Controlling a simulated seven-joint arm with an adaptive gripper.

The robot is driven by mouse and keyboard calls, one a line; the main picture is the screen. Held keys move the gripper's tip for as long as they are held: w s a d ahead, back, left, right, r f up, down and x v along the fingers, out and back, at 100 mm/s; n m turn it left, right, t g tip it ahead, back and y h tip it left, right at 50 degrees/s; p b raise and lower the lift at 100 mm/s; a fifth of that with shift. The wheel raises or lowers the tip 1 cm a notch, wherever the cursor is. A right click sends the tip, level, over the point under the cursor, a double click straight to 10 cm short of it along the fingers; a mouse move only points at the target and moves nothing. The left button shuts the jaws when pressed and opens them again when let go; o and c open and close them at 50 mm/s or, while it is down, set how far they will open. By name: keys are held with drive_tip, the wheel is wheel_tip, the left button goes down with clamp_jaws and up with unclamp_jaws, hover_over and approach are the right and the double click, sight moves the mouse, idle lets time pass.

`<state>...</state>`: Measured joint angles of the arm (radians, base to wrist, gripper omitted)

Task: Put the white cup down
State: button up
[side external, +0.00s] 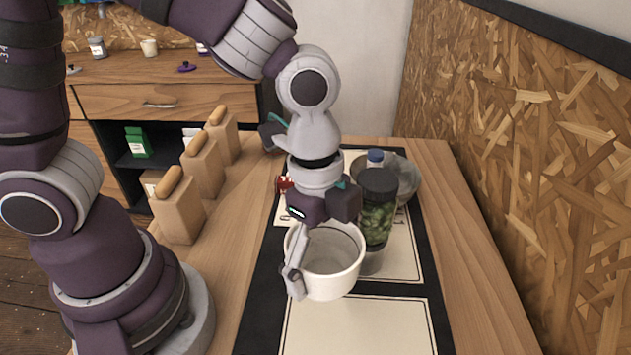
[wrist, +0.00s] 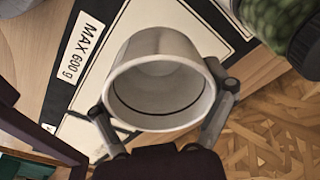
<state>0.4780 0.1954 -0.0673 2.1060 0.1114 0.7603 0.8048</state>
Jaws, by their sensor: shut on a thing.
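The white cup (side external: 330,280) is upright, with its open top showing, over the black-bordered mat with cream panels (side external: 360,320). In the wrist view the empty inside of the cup (wrist: 160,92) faces the camera. My gripper (wrist: 167,103) is shut on the cup, with one finger on each side of it. In the side view my gripper (side external: 298,275) comes down from above, and its near finger lies along the cup's left side; the other finger is hidden. I cannot tell whether the cup's base touches the mat.
A dark-lidded jar of green contents (side external: 377,222) stands close to the cup's right, with a clear bowl (side external: 408,180) and a blue-capped bottle (side external: 375,155) behind. Several tan blocks with rounded tops (side external: 178,212) line the left. The mat's front panel is clear.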

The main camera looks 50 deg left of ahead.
drive_tip(key=w+a+r+n+t, duration=0.1)
drive_tip(key=w+a+n, duration=0.2)
drive_tip(key=a+n, duration=0.25)
drive_tip(key=w+a+r+n, duration=0.1)
drive_tip(key=w+a+n, duration=0.3)
drive_tip(key=a+n, duration=0.15)
wheel_tip(320, 180, up, 8)
drive_tip(key=m+g, duration=0.2)
drive_tip(key=m, duration=1.5)
hover_over(329, 346)
drive_tip(key=s+d, duration=0.1)
wheel_tip(329, 346, down, 20)
drive_tip(key=shift+s, duration=0.1)
drive_tip(key=shift+f+n, duration=0.1)
drive_tip(key=shift+n, duration=0.2)
drive_tip(key=o, duration=1.1)
